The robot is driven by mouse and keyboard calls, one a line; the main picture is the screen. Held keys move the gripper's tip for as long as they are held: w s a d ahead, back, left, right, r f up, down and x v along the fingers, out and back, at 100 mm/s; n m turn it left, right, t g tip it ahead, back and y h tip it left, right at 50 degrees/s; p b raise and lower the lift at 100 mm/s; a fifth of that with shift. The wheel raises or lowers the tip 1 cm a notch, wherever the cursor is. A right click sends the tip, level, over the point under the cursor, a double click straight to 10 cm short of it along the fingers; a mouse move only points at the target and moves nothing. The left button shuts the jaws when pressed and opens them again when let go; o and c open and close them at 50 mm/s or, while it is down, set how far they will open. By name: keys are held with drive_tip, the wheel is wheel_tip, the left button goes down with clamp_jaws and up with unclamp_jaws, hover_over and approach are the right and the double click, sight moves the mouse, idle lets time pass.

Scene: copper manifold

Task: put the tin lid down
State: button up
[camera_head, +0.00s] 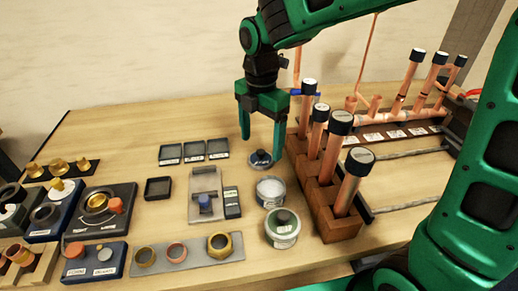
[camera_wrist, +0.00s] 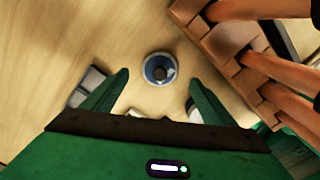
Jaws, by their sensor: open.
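The tin lid (camera_head: 260,158) is a small round blue-grey disc with a dark knob. It lies knob up on the wooden table, just behind an open tin (camera_head: 270,192) with pale contents. My gripper (camera_head: 262,138) is open above the lid, its fingers pointing down. In the wrist view the lid (camera_wrist: 156,78) shows whole, a little beyond and between the spread fingertips of my gripper (camera_wrist: 160,79). The fingers look clear of it and hold nothing.
A wooden rack (camera_head: 328,212) with several black-capped copper pipes stands close to the right. A second tin (camera_head: 282,236) with a greenish top stands in front. Bare table lies at the back left.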

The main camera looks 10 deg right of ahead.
sight(261, 152)
wheel_tip(261, 152, up, 8)
drive_tip(key=shift+f, duration=0.15)
idle(0.4)
